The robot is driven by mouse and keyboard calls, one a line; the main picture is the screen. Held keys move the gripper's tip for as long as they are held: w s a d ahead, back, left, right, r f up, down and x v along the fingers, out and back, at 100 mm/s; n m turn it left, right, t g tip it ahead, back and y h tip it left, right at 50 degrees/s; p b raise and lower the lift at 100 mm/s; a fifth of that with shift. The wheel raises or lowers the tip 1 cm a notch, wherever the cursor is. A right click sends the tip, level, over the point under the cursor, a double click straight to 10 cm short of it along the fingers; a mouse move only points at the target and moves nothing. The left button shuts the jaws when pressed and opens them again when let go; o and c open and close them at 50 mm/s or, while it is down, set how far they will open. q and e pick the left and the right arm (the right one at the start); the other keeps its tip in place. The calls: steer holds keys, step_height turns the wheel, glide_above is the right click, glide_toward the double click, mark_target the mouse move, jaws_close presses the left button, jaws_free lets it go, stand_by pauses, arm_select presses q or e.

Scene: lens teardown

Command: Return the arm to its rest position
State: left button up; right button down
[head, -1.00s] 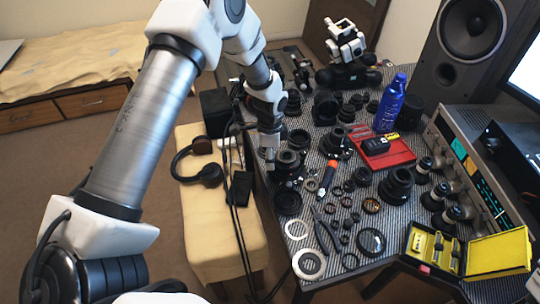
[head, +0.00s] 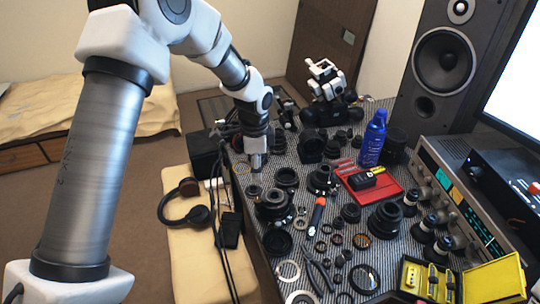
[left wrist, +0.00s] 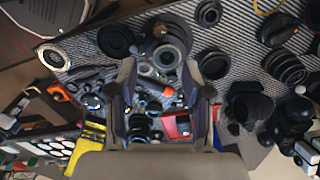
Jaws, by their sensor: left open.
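My left arm reaches in from the left of the head view. Its gripper (head: 256,164) hangs over the left edge area of the striped table, behind a large black lens part (head: 274,204) and apart from it. In the left wrist view the two fingers of the gripper (left wrist: 162,88) stand wide apart with nothing held between them. Beyond the fingers, a lens part with a pale ring (left wrist: 166,57) and the red tray (left wrist: 177,127) lie below on the table. My right gripper is not in view.
The striped table is crowded with lens parts, a screwdriver (head: 317,215), a red tray (head: 385,192), a blue bottle (head: 373,140) and a yellow case (head: 492,282). A bench (head: 185,240) with headphones (head: 184,203) stands left. A speaker (head: 445,65) stands behind.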

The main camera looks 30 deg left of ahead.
arm_select(q)
steer(key=s+d+f+g, duration=0.3)
steer(key=s+f+g, duration=0.1)
steer(key=s+f, duration=0.9)
steer(key=s+d+f+n, duration=0.3)
steer(key=s+f, duration=0.3)
steer(key=s, duration=0.4)
steer(key=s+d+f+n, duration=0.2)
steer(key=s+f+n, duration=0.25)
steer(key=s, duration=0.65)
steer(key=w+n+t, duration=0.4)
steer(key=w, duration=0.1)
steer(key=shift+a+f+n, duration=0.15)
steer(key=shift+n, duration=0.1)
